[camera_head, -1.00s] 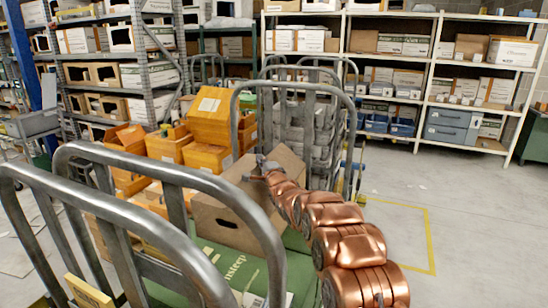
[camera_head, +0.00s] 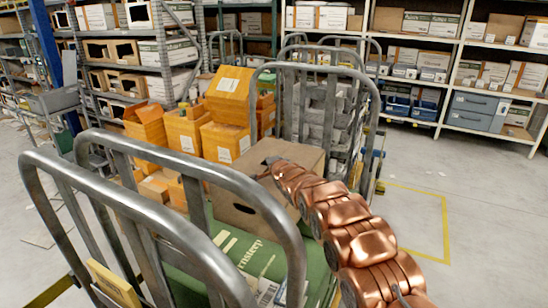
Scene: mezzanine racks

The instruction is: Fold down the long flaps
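A brown cardboard box (camera_head: 238,205) with a dark hand hole in its near side stands on a green box (camera_head: 240,255) on a cart. Its upper edge at the back (camera_head: 300,155) shows, but my arm covers much of the top right part. I cannot tell each long flap's exact position. My gripper (camera_head: 266,168) is at the end of my copper-coloured arm, at the box's top, seemingly touching or just above it. Its fingers are small and dark here, so their opening does not show.
Metal cart handles (camera_head: 190,195) rise in the near left, and another handle (camera_head: 305,70) stands just behind the box. Orange boxes (camera_head: 230,98) are stacked to the left and behind. Racks (camera_head: 455,60) line the back. Floor at right (camera_head: 420,220) is clear.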

